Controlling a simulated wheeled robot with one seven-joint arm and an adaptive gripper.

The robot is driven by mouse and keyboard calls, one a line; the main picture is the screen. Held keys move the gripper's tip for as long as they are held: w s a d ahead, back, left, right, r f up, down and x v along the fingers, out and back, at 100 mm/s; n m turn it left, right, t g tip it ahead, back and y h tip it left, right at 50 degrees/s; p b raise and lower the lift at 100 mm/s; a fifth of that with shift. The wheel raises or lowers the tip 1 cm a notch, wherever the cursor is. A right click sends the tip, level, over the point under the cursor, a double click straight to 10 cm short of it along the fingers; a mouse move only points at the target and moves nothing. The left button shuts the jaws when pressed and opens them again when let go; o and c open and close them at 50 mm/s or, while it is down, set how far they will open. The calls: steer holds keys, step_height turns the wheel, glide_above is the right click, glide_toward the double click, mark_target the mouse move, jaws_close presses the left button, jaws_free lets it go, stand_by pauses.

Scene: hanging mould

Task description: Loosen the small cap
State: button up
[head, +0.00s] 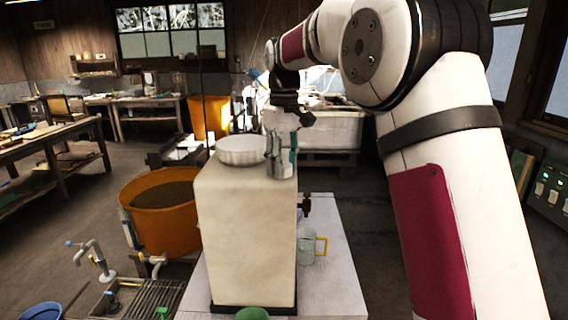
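A tall cream container (240,240) stands upright on a pale ribbed table top (335,275). A wide white round lid (242,151) sits on its top. My gripper (281,172) points down over the right part of the container's top, just right of the wide lid. Its fingertips are at or very near the top surface; I cannot tell whether they touch anything. I cannot make out a small cap; the gripper covers that part of the top. Whether the fingers are open or shut on something is not clear.
A dark tap (306,205) sticks out at the container's right side. Below it stands a pale mug (306,248) with a yellow handle. An orange tub (160,215) is left of the container. A green round thing (251,314) shows at the bottom edge. The table's right part is bare.

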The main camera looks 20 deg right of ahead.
mark_target(284, 165)
steer(key=shift+o, duration=0.7)
step_height(284, 165, up, 12)
stand_by(0.4)
